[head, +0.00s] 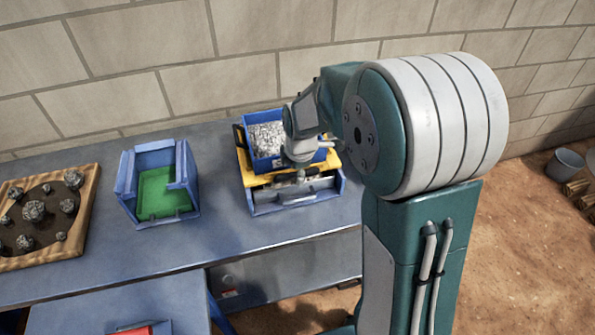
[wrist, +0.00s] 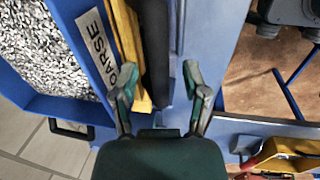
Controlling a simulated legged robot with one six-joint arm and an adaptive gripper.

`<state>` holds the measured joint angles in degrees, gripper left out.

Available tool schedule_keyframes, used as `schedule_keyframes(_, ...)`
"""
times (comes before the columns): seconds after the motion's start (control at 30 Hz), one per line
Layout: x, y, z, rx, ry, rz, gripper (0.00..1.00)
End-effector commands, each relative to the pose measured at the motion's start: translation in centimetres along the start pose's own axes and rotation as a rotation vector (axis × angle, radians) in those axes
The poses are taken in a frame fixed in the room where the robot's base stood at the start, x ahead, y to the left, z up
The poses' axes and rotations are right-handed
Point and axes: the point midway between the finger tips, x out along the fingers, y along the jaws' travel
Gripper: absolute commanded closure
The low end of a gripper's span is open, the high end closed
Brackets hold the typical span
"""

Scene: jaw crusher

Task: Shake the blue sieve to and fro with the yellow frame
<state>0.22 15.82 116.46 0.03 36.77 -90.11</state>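The blue sieve (head: 247,150) holds grey gravel and sits in the yellow frame (head: 256,181) over a blue box (head: 297,205) on the bench. In the wrist view the sieve's wall (wrist: 71,22) carries a "COARSE" label. The yellow frame (wrist: 127,40) runs beside it, with a black bar (wrist: 154,45) along its outer side. My gripper (wrist: 160,79) is open, its fingers apart on either side of the lower end of the bar. I cannot tell whether either finger touches it. In the head view my arm hides part of the sieve and frame.
A blue box with a green floor (head: 158,194) stands left of the sieve. A wooden tray (head: 88,206) with dark soil and rocks is at the far left. The blue bench (head: 225,215) is clear between them. A brick wall (head: 180,50) stands close behind.

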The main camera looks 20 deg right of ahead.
Motion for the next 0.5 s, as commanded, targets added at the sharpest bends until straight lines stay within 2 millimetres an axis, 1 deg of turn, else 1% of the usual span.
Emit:
schedule_keyframes(0.27, -0.3, 0.1, 0.0, 0.0, 0.0, 0.003, 0.41)
schedule_keyframes(0.37, -1.3, 0.1, 0.0, 0.0, 0.0, 0.006, 0.41)
schedule_keyframes(0.5, -4.0, 0.2, 0.0, 0.0, 0.0, 0.009, 0.41)
